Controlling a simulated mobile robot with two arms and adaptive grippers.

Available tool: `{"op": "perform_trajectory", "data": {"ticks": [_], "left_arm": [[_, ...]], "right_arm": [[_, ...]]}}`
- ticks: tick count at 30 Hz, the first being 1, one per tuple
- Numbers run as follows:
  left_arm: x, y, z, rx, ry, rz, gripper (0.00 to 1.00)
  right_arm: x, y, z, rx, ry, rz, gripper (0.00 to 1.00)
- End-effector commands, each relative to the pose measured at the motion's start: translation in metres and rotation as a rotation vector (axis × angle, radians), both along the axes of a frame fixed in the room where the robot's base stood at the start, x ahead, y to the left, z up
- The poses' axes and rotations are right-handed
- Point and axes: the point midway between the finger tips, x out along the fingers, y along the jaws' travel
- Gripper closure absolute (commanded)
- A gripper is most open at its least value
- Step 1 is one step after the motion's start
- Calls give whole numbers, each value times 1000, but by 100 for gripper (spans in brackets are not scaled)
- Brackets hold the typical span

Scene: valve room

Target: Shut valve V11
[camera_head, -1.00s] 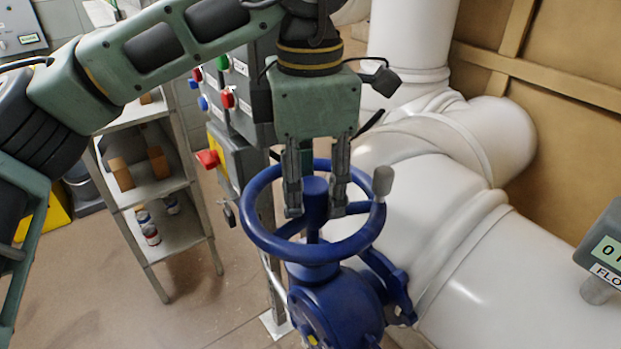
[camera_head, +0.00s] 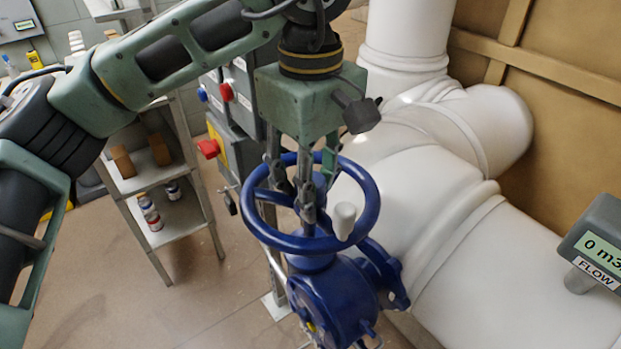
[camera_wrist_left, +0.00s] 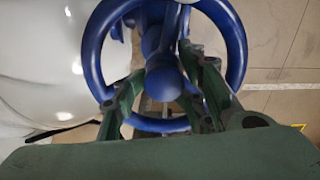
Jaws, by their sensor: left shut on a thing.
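A blue handwheel (camera_head: 372,220) sits on a blue valve body (camera_head: 335,300) in front of the white pipes. No V11 label is readable. My left gripper (camera_head: 313,205) points down inside the wheel, its fingers around the middle and shut on the handwheel; exact contact is partly hidden. In the left wrist view the fingers (camera_wrist_left: 165,110) lie on both sides of the blue hub (camera_wrist_left: 163,82), inside the rim (camera_wrist_left: 92,50). My right gripper is not in view.
Large white pipes (camera_head: 470,250) fill the right. A flow meter (camera_head: 597,250) at the right edge reads 0.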

Motion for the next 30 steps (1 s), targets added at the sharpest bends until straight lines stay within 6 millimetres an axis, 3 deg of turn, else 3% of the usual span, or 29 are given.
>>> {"op": "perform_trajectory", "data": {"ticks": [1,9,20,30], "left_arm": [[-7,0,-9,18,27,-69,93],[-7,1,-9,20,28,-485,93],[-6,2,-10,20,28,-766,93],[-6,2,-10,17,26,-1266,93]], "right_arm": [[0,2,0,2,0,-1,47],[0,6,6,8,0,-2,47],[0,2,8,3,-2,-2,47],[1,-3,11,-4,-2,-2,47]]}}
